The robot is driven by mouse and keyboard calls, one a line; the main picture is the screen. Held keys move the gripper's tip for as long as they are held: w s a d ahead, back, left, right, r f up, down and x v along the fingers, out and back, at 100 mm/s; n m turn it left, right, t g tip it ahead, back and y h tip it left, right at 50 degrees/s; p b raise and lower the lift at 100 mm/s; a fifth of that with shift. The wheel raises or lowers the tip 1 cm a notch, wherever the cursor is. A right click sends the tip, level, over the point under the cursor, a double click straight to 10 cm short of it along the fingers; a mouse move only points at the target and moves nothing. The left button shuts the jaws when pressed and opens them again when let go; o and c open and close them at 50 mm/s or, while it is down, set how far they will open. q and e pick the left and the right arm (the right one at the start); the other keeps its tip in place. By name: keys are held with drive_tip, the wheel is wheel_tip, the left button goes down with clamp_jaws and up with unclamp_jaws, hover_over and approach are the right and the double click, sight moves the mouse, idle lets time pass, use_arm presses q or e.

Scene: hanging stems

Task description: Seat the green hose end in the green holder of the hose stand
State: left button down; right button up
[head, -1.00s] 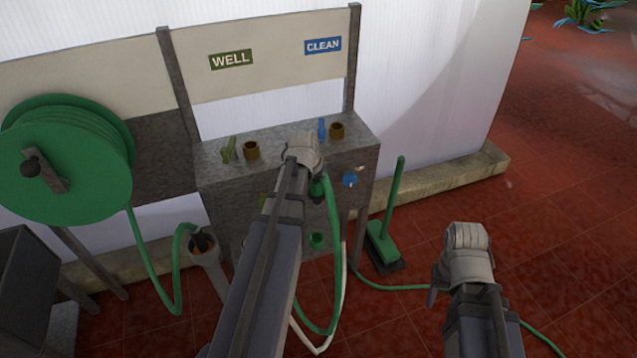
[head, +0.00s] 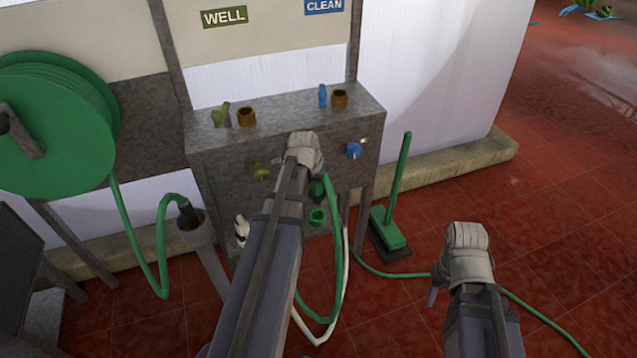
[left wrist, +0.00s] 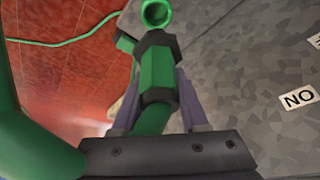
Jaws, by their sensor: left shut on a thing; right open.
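My left gripper (head: 314,178) is shut on the green hose end (head: 318,190), in front of the grey stand's face. The green hose hangs from it in a loop. The green holder (head: 317,216) is a small green cup just below the hose end in the head view, with a gap between them there. In the left wrist view, the hose end (left wrist: 155,65) is between the fingers, with a dark green collar and a round open mouth at the top. A green piece partly hidden behind it may be the holder. My right gripper (head: 440,280) is open and empty, over the floor at right.
The grey stand (head: 220,150) carries a green knob (head: 262,172) and a blue knob (head: 353,150). A white fitting (head: 242,231) is left of my left arm. A white hose (head: 345,250) hangs beside the green one. A green broom (head: 390,228) stands at right; a hose reel (head: 55,130) at left.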

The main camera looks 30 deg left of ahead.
sight(315, 194)
use_arm(q)
drive_tip(key=shift+f+b, duration=2)
drive_tip(key=shift+f, duration=0.15)
drive_tip(key=shift+f, duration=0.1)
drive_tip(key=shift+f+b, duration=2.05)
drive_tip(key=shift+b, duration=0.1)
drive_tip(key=shift+f+b, duration=0.25)
drive_tip(key=shift+b, duration=0.05)
drive_tip(key=shift+c, duration=1.8)
unclamp_jaws()
drive_tip(key=shift+r, duration=0.15)
drive_tip(key=p+v, duration=0.7)
drive_tip(key=shift+s+r, duration=0.15)
drive_tip(key=shift+r, duration=0.15)
